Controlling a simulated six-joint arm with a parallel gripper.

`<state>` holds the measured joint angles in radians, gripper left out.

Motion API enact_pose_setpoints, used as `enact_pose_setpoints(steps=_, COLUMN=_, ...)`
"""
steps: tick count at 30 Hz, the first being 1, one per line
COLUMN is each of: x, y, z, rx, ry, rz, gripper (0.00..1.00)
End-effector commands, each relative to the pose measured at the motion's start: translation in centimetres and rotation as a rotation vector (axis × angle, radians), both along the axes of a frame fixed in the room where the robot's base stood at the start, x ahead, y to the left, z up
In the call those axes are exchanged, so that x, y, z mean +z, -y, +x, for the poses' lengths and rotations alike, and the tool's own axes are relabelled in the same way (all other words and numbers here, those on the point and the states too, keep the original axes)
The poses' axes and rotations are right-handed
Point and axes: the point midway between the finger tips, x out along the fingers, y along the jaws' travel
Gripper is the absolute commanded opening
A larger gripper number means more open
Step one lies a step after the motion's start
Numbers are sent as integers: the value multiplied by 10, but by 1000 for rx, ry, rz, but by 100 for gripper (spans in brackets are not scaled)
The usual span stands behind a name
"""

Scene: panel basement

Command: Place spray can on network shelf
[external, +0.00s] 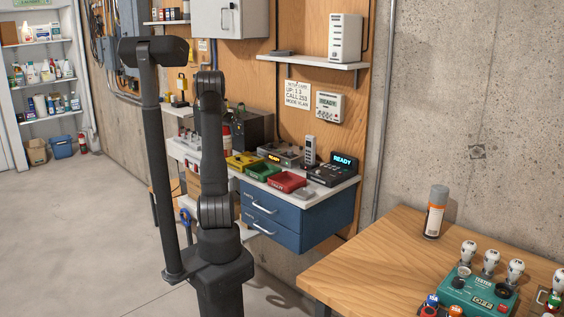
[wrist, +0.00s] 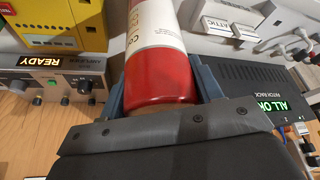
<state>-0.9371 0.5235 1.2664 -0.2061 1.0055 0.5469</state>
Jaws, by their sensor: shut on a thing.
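In the wrist view, my gripper (wrist: 162,85) is shut on a red can (wrist: 160,77) with a white printed label. The blue-grey fingers press on both sides of its red end; its other end runs out of the top of the view. Another can (external: 436,212), grey-capped with an orange band, stands upright on the wooden table. In the external view my gripper and the held can are hidden behind my arm, or too unclear to make out. A white wall shelf (external: 305,62) carries a white router-like box (external: 345,38); I cannot tell whether it is the network shelf.
A workbench with blue drawers (external: 272,220) holds trays and devices. A green tester (external: 478,292) sits on the table.

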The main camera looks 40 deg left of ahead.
Motion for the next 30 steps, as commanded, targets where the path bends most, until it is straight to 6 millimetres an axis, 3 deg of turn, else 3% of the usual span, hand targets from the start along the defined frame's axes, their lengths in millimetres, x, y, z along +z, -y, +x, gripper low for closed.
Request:
enact_pose_setpoints(steps=7, x=-3, y=0, z=0, rx=0, ry=0, rz=0, gripper=12)
enact_pose_setpoints(steps=8, x=-3, y=0, z=0, rx=0, ry=0, rz=0, gripper=65)
enact_pose_setpoints(steps=10, x=-3, y=0, z=0, rx=0, ry=-1, rz=0, gripper=79)
enact_pose_setpoints(steps=22, x=5, y=1, z=-1, rx=0, ry=1, rz=0, gripper=81)
enact_pose_setpoints(steps=30, x=53, y=9, z=-19, rx=2, ry=3, rz=3, gripper=81)
